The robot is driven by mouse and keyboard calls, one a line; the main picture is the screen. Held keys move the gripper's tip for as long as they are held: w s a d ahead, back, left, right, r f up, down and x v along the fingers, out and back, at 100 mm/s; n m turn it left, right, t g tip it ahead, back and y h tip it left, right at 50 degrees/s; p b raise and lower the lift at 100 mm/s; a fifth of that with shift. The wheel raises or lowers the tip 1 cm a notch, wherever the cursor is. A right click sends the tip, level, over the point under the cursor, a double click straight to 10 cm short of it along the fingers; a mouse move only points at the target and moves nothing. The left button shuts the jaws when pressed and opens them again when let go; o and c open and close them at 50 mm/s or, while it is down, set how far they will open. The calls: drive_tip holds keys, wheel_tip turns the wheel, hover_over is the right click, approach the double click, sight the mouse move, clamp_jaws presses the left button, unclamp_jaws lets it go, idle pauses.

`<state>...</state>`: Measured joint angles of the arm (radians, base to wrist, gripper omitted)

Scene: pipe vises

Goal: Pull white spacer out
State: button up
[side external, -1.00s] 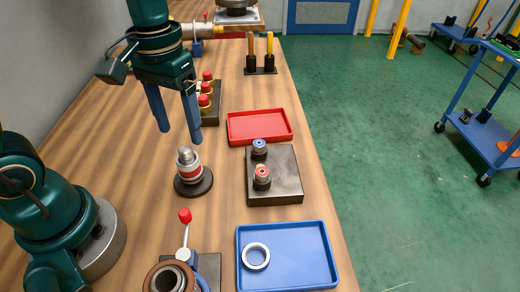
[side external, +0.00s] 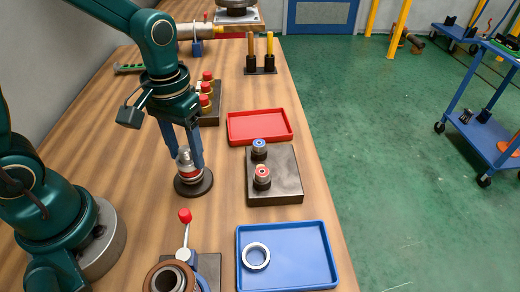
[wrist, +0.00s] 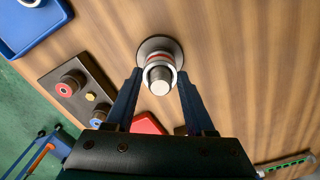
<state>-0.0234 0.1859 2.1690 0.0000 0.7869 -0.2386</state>
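A round dark stand (side external: 206,185) on the bench carries an upright stack of rings (side external: 186,171) with a silver top, a red band and pale bands. In the wrist view the stack (wrist: 158,75) is seen from above. Which pale band is a white spacer I cannot tell. A separate white ring (side external: 256,256) lies in the blue tray (side external: 312,262). My gripper (side external: 185,160) is open, pointing down, with one finger on each side of the stack's upper part. In the wrist view my fingertips (wrist: 160,74) flank the stack with small gaps.
A dark block with two knobbed posts (side external: 285,185) and a red tray (side external: 260,126) stand to the right. A vise with a red-knobbed lever (side external: 185,250) is in front. Red-capped parts (side external: 206,100) stand behind my gripper.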

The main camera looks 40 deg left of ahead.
sight(184, 149)
drive_tip(key=c, duration=0.5)
drive_tip(key=o, duration=0.6)
clamp_jaws()
drive_tip(key=shift+r, duration=0.7)
drive_tip(key=shift+r, duration=2.85)
